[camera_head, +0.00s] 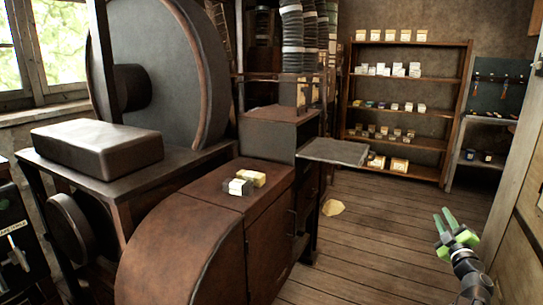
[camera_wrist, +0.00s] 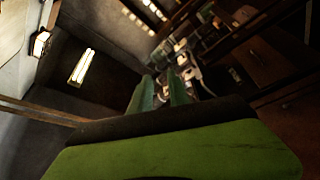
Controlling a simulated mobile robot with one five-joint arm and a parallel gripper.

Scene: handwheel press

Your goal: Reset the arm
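My gripper (camera_head: 441,212) is at the lower right of the head view, raised over the wooden floor, with its green fingers pointing up and away. The two fingers stand apart with nothing between them. In the wrist view my gripper (camera_wrist: 160,77) also shows two separate green fingers, with no object held. My dark arm (camera_head: 473,279) runs down to the bottom edge, and its lower part is out of view.
A rust-brown cabinet (camera_head: 268,232) carries two small boxes (camera_head: 240,187). A large machine with a round housing (camera_head: 165,65) fills the left. A stocked shelf (camera_head: 410,142) stands at the back. A wooden door (camera_head: 520,180) is close on the right. The floor (camera_head: 375,225) is mostly clear.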

